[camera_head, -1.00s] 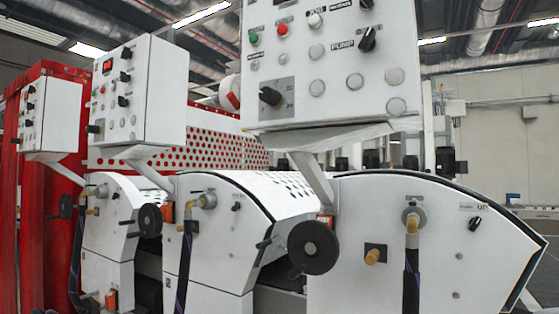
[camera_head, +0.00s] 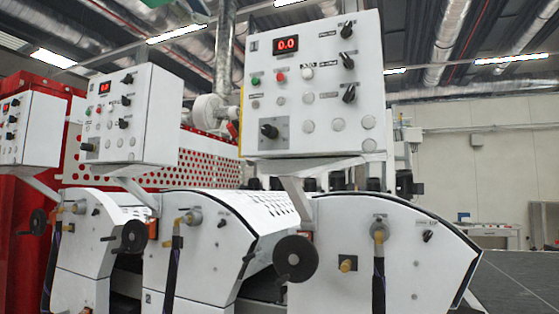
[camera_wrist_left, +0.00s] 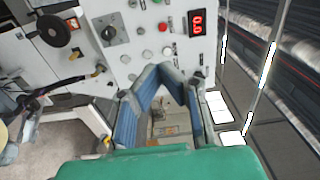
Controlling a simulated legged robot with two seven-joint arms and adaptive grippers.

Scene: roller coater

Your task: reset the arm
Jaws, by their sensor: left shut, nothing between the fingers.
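My left gripper (camera_wrist_left: 160,76) shows in the left wrist view. Its two blue-padded fingers come together at the tips with nothing between them. The green part at the bottom of that view belongs to my own gripper. Beyond the fingertips is a white control panel (camera_wrist_left: 128,62) with knobs, buttons and a red display (camera_wrist_left: 197,22); I cannot tell how far off it is. The same kind of panel (camera_head: 285,135) stands upright in the head view, its red display (camera_head: 286,45) reading 0.0.
Two more control panels (camera_head: 160,122) (camera_head: 40,138) stand to the left above white machine housings. Black handwheels (camera_head: 296,258) and hoses (camera_head: 378,285) stick out from the fronts.

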